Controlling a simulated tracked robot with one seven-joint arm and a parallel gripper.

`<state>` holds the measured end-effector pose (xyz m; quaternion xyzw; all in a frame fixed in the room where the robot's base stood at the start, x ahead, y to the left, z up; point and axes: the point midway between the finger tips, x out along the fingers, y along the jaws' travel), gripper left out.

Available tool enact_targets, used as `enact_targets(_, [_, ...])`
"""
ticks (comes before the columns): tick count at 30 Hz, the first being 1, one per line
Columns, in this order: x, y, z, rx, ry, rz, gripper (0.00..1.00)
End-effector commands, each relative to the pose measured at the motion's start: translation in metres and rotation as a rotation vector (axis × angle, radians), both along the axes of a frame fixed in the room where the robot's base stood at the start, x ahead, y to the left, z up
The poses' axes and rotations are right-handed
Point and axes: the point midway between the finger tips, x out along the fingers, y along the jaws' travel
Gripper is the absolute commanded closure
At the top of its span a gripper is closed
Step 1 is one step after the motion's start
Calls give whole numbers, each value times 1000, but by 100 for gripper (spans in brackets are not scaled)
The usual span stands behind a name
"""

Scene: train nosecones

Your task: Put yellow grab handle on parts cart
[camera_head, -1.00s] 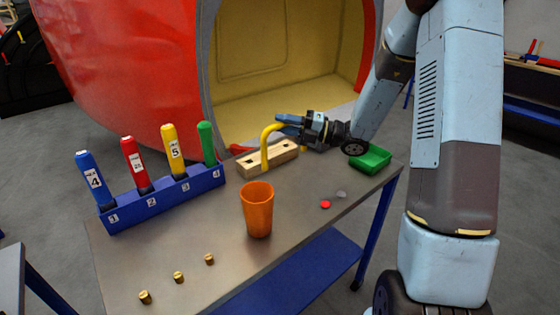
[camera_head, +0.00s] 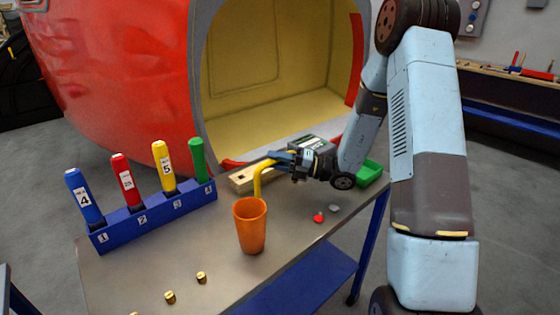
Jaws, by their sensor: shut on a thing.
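The yellow grab handle (camera_head: 258,180) is a bent rod. I cannot tell whether the leg touches the surface below. The parts cart (camera_head: 190,250) is a grey metal-topped table with blue legs and a blue lower shelf.
An orange cup (camera_head: 250,226) stands just in front of the handle. A blue rack (camera_head: 150,216) holds several numbered coloured handles at left.

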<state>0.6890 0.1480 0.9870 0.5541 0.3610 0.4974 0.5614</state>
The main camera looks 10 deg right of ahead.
Motion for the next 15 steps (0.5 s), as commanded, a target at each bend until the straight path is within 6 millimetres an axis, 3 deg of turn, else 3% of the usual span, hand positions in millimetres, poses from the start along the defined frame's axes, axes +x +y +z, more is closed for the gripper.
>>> enact_targets(2, [0,0,-1,0,0,0,100])
enact_targets(3, [0,0,-1,0,0,0,71])
enact_targets(10, [0,0,-1,0,0,1,49])
enact_targets(15, [0,0,-1,0,0,1,49])
